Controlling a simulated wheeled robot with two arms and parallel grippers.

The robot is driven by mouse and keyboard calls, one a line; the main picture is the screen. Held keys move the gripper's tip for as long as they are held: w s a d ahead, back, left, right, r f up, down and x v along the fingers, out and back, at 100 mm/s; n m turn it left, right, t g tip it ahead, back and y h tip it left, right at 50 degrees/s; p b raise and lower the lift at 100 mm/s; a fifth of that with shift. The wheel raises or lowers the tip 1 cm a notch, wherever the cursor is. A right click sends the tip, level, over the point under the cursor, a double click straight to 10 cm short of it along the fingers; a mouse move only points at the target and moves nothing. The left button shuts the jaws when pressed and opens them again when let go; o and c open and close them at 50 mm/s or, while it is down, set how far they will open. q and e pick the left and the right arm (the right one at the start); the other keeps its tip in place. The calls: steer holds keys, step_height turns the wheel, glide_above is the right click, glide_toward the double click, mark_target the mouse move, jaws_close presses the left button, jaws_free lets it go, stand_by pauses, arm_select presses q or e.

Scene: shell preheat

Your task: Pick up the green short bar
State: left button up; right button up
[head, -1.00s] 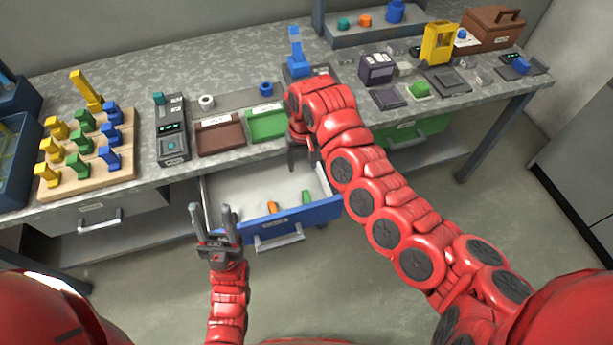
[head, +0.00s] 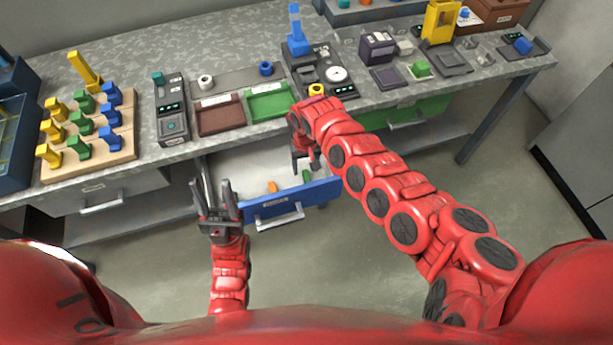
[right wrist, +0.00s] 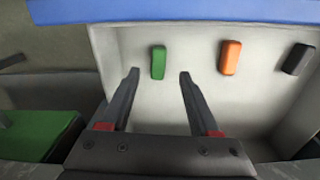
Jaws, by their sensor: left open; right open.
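The green short bar (right wrist: 158,62) lies on the floor of the open drawer. In the right wrist view it sits just beyond and between the tips of my right gripper (right wrist: 158,75), which is open and empty. In the head view the green bar (head: 307,176) shows at the drawer's right side, near its blue front. My right gripper (head: 306,160) points down into the drawer beside it. My left gripper (head: 216,200) is open and empty, in front of the drawer's left end.
The blue-fronted drawer (head: 290,202) is pulled out under the grey bench. An orange bar (right wrist: 230,57) and a black bar (right wrist: 298,58) lie in it beside the green one. A shut green drawer front (head: 405,112) is to the right. Trays and devices crowd the bench top.

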mark_target(306, 176)
step_height(306, 176, down, 4)
steer(key=shift+d+f, duration=0.1)
steer(key=shift+f, duration=0.05)
jaws_close()
stand_by(0.3)
